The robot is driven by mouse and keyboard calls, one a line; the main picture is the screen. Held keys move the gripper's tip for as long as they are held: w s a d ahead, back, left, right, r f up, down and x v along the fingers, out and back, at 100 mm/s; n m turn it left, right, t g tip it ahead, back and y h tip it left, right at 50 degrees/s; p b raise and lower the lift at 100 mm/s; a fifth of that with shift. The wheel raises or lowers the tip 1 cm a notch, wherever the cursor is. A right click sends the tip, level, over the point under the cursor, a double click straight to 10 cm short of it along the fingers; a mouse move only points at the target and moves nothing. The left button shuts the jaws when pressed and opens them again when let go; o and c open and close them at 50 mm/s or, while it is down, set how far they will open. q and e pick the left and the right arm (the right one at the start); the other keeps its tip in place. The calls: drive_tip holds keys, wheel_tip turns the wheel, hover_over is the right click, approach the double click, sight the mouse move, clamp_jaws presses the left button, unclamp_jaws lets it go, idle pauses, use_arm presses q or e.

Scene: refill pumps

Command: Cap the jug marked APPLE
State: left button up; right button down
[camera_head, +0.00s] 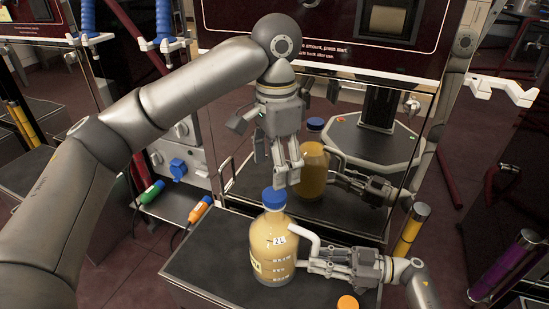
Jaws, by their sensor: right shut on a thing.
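A clear jug (272,249) of yellow liquid stands upright on the dark counter. It has a "2 L" mark and a white handle; a yellow label at its left side is turned away and cannot be read. A blue cap (274,198) sits on its mouth; how tightly cannot be told. My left gripper (287,182) points down just above and slightly behind the cap, its fingers parted and empty. My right gripper (318,264) is shut on the jug's handle from the right. An orange cap (347,302) lies at the front, partly cut off.
The glossy panel behind mirrors the jug and my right gripper. The dark counter (205,262) is clear left of the jug. Green (149,194) and orange (199,210) handheld nozzles and a blue socket (178,168) are at the left.

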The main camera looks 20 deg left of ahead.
sight(274, 194)
use_arm(q)
drive_tip(key=n, duration=0.6)
drive_tip(key=shift+r, duration=0.2)
use_arm(e)
drive_tip(key=shift+s+f, duration=0.1)
drive_tip(key=shift+s, duration=0.05)
use_arm(q)
drive_tip(key=n, duration=0.6)
drive_tip(key=shift+s+a+r+n, duration=0.15)
drive_tip(key=shift+r+n, duration=0.05)
drive_tip(key=shift+n, duration=0.2)
wheel_tip(274, 194, down, 8)
drive_tip(key=shift+f, duration=0.1)
